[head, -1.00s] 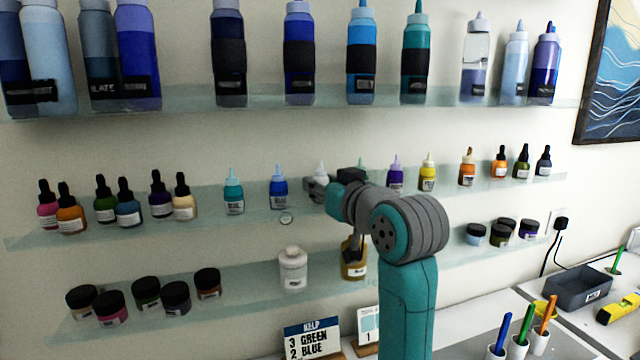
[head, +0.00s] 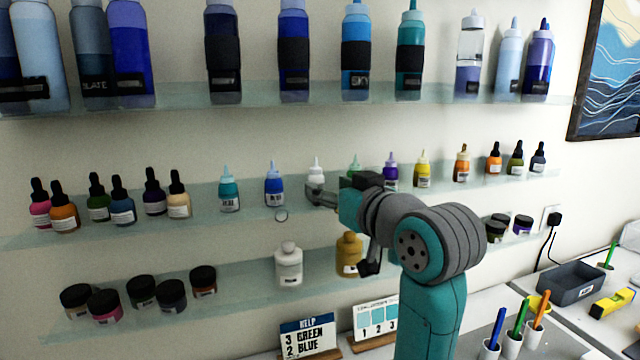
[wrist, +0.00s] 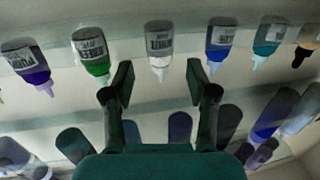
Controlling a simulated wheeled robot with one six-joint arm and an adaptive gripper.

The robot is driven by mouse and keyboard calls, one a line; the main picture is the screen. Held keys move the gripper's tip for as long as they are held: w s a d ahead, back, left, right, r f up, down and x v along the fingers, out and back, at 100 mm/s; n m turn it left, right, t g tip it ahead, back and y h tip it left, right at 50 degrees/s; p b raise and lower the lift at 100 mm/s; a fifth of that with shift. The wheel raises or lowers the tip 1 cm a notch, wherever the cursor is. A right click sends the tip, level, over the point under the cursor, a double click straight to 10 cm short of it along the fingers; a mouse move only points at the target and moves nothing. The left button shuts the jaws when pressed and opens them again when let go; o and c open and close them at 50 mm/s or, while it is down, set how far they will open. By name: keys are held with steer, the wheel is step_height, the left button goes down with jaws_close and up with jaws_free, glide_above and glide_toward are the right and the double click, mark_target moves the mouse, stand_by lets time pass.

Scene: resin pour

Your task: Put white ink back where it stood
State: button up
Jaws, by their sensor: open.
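The white ink (head: 316,168) is a small bottle with a white nozzle on the middle shelf, between the blue ink (head: 274,184) and the green ink (head: 354,165). My gripper (head: 318,194) is just in front of it and hides its lower part in the head view. In the wrist view, which is upside down, the white ink (wrist: 159,50) shows its label between the blue and green bottles. There my open gripper (wrist: 160,82) has one finger to each side of its line, with nothing between them. The bottle appears beyond the fingertips, apart from them.
The middle shelf (head: 250,205) also holds a teal ink (head: 228,190), a purple ink (head: 391,172) and several dropper bottles. Below stand a white bottle (head: 288,264) and a gold bottle (head: 349,255). Large bottles line the upper shelf (head: 260,97).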

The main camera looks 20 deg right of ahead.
steer(key=s+d, duration=0.1)
steer(key=s, duration=0.5)
steer(key=shift+s+r, duration=0.2)
steer(key=shift+s, duration=0.05)
